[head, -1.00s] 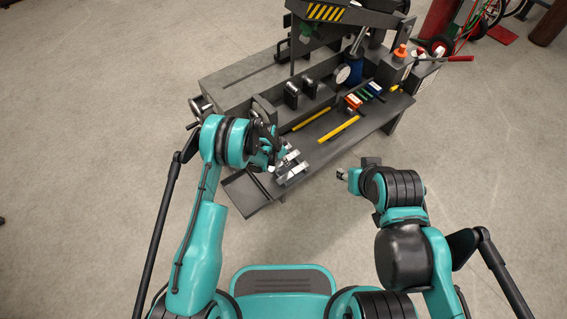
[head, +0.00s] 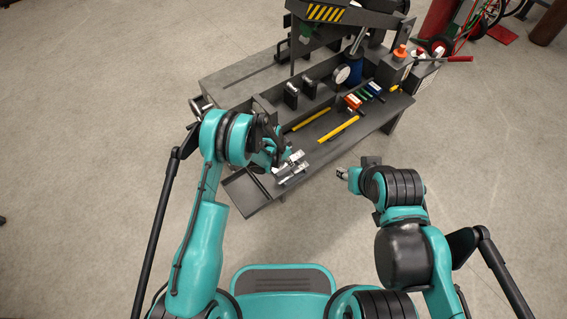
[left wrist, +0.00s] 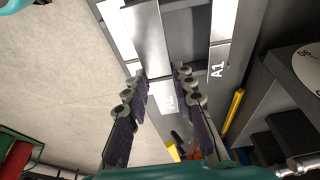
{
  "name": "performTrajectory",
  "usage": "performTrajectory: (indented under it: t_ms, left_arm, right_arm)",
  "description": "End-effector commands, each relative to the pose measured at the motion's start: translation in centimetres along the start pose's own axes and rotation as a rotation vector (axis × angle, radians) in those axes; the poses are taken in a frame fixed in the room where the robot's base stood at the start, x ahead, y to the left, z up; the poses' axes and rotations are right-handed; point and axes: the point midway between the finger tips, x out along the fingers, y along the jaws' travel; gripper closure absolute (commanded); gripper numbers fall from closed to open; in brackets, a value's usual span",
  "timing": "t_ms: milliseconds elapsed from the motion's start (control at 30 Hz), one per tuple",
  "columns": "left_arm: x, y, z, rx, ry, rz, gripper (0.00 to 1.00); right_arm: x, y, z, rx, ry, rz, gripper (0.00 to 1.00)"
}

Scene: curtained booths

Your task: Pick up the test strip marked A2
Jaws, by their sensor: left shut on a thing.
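My left gripper (left wrist: 162,95) is closed around a pale metal strip (left wrist: 149,38) in the left wrist view. Its white label (left wrist: 170,104) sits between the fingers and is partly readable, apparently A2. A similar strip marked A1 (left wrist: 218,66) lies to its right, apart from the fingers. In the head view my left gripper (head: 278,157) is at the near edge of the bench, over the silvery strips (head: 293,172); its fingers are mostly hidden there. My right gripper (head: 342,174) hangs over the floor beside the bench; its finger opening is too small to judge.
The grey bench (head: 228,92) carries two yellow sticks (head: 338,129), a round gauge (head: 342,75) and small coloured blocks (head: 354,101). An empty dark tray (head: 243,190) sticks out at the near left. The floor in front is clear.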

Motion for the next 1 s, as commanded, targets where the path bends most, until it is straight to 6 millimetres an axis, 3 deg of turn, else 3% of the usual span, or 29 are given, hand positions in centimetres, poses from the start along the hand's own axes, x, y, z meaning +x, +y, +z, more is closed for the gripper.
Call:
performTrajectory:
  t_ms: [633,1000]
  left_arm:
    - [-2.8,4.7,-0.9,0.001,0.001,0.001,1.0]
    - [-3.2,5.4,-1.0,0.0,0.001,0.0,1.0]
  right_arm:
    - [-0.5,0.0,-0.3,0.0,0.0,0.0,0.6]
    - [-0.5,0.0,-0.4,0.0,0.0,0.0,0.6]
